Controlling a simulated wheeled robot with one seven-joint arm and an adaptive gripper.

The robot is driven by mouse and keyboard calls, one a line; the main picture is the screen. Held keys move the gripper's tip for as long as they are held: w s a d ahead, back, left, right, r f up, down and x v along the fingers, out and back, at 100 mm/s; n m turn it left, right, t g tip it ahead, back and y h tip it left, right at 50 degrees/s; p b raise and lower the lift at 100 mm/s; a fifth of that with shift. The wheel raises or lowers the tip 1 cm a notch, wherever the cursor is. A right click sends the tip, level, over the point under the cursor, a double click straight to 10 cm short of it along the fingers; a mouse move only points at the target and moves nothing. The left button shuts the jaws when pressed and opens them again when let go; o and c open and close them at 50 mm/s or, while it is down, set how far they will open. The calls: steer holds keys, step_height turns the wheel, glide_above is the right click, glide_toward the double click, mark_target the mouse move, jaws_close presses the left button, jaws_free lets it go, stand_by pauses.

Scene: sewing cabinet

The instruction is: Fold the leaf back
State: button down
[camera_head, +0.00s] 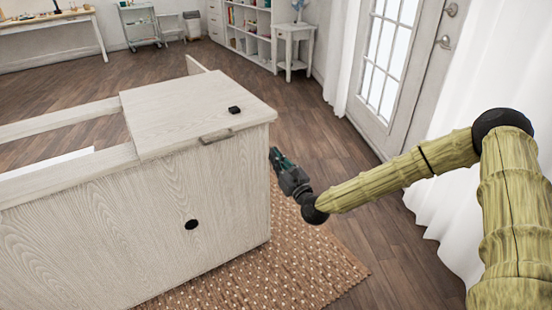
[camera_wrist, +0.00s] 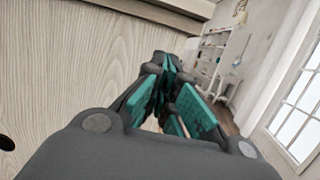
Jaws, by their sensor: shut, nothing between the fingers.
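The sewing cabinet (camera_head: 120,235) is pale wood and stands at the left in the head view. Its leaf (camera_head: 185,108) lies flat over the right part of the top, leaving an open frame to its left. A grey handle (camera_head: 216,137) sits at the leaf's front edge. My gripper (camera_head: 275,155) is just right of the cabinet's right side, a little below the top, shut and empty. In the wrist view its teal-padded fingers (camera_wrist: 172,95) are beside the cabinet's wood panel (camera_wrist: 90,60), with the top's edge above. I cannot tell whether they touch the cabinet.
A small black object (camera_head: 234,110) lies on the leaf. A brown dotted rug (camera_head: 290,270) lies under the cabinet. A glazed door (camera_head: 385,65) and white curtain (camera_head: 450,215) are at the right. A side table (camera_head: 295,42) and shelves (camera_head: 248,28) stand at the back. Wood floor between is clear.

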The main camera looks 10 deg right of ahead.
mark_target(259, 125)
steer(key=x, duration=0.7)
steer(key=shift+a+b, duration=0.1)
steer(key=shift+b, duration=0.25)
step_height(259, 125, up, 3)
steer(key=shift+r, duration=0.5)
